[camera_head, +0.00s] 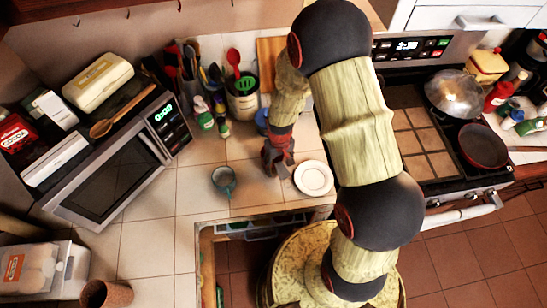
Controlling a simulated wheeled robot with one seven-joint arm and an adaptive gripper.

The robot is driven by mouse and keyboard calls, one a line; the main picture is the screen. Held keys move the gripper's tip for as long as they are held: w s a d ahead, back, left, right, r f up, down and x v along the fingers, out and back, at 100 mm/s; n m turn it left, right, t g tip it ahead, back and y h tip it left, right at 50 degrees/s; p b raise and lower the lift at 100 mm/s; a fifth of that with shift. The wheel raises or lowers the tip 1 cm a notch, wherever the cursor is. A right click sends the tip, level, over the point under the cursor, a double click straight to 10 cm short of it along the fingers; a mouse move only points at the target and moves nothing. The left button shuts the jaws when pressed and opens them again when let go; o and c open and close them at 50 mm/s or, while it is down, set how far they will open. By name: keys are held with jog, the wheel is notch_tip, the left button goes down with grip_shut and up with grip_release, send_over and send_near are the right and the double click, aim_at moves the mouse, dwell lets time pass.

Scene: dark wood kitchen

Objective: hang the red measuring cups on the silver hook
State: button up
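My gripper (276,168) points down over the tiled counter, between a teal mug and a white plate. Its fingers are small and dark here, and I cannot tell whether they are open or shut. Reddish parts show around it, but I cannot tell whether any of them are the red measuring cups. I cannot make the cups out for sure anywhere else. Several small hooks show along the wall at the top left, among them one hook (76,22); which one is the silver hook is unclear.
The teal mug (223,180) and white plate (313,178) flank my gripper. Utensil holders (242,104) stand behind. A microwave (110,178) is at left, a stove (425,145) with pans at right. A drawer (207,262) stands open below. Counter left of the mug is clear.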

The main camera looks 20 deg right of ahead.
jog(key=c, duration=1.4)
grip_shut()
